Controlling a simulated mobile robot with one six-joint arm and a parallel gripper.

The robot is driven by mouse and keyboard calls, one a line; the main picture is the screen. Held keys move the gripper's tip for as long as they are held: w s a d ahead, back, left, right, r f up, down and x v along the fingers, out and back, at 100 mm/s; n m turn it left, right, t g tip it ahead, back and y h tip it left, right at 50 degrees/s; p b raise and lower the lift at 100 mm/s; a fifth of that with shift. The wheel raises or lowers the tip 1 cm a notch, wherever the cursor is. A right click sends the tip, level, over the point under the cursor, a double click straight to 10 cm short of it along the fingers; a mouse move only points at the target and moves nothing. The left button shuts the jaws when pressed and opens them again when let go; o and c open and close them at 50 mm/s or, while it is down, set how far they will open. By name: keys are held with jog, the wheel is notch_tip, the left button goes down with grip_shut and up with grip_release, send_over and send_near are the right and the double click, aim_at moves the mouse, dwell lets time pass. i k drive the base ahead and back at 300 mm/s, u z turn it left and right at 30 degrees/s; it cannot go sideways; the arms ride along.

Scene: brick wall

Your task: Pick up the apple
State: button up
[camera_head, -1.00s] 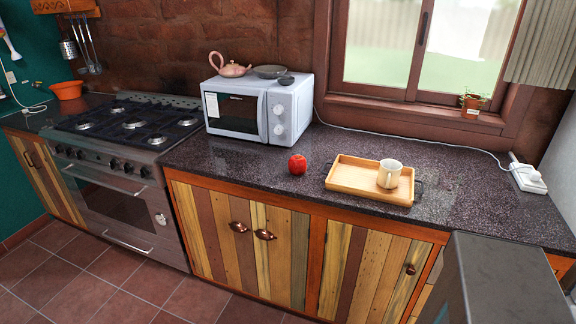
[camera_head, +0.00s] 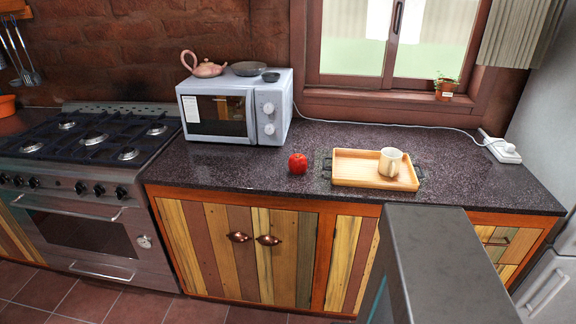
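A red apple (camera_head: 298,163) sits on the dark speckled countertop (camera_head: 235,170), near its front edge. It stands to the left of a wooden tray (camera_head: 350,179) and apart from it, in front and to the right of the microwave. The apple is in full view. My gripper does not show in this view.
A white mug (camera_head: 390,162) stands on the tray. A microwave (camera_head: 236,107) bears a teapot (camera_head: 203,65) and dishes. A stove (camera_head: 85,150) is at the left. A grey block-like shape (camera_head: 445,260) rises in front at lower right. The counter around the apple is clear.

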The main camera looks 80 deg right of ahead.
aim_at(298, 163)
jog(key=i, duration=0.7)
jog(key=u, duration=0.9)
jog(key=k, duration=0.15)
jog(key=z, duration=3.05)
jog(key=i, duration=0.6)
jog(key=z, duration=0.1)
